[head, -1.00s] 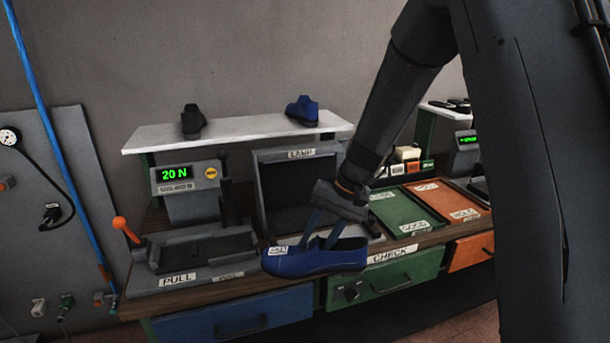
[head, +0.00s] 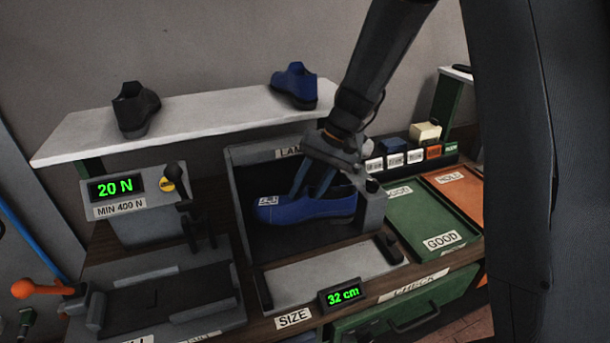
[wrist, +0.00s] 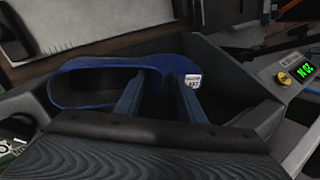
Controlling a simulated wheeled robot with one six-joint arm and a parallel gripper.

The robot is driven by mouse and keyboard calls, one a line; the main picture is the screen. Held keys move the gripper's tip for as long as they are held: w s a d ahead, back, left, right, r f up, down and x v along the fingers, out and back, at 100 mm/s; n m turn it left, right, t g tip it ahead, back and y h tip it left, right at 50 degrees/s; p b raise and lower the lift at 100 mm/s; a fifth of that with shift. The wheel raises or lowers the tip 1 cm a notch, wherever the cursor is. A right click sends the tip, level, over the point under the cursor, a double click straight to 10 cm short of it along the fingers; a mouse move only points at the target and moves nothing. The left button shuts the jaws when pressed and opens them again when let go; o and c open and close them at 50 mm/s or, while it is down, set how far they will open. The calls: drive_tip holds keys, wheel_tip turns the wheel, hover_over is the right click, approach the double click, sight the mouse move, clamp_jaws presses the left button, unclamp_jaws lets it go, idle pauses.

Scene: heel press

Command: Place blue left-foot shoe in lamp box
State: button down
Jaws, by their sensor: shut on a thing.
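A blue shoe (head: 308,208) with a small white label hangs in my gripper (head: 312,192). The gripper is shut on it near the opening. In the head view the shoe is in front of the dark interior of the lamp box (head: 240,182), its toe pointing left. Whether it touches the box floor I cannot tell. In the wrist view the shoe (wrist: 105,82) lies between the grey box walls, with the two fingers (wrist: 160,98) at its side. The label faces the camera. The fingertips are partly hidden by the shoe.
A white shelf (head: 215,120) above carries a black shoe (head: 135,110) and another blue shoe (head: 295,85). A press reading 20 N (head: 115,188) stands left. A size gauge reading 32 cm (head: 340,297) is in front. A green GOOD tray (head: 425,215) and orange HOLD tray (head: 462,195) are right.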

sight(306, 211)
drive_tip(key=shift+w+a, duration=0.1)
drive_tip(key=shift+w, duration=0.25)
drive_tip(key=shift+f+b, duration=2.25)
drive_tip(key=shift+f, duration=1.1)
drive_tip(key=shift+f+b, duration=0.3)
drive_tip(key=shift+f, duration=0.2)
drive_tip(key=c, duration=1.1)
unclamp_jaws()
drive_tip(key=shift+s, duration=0.1)
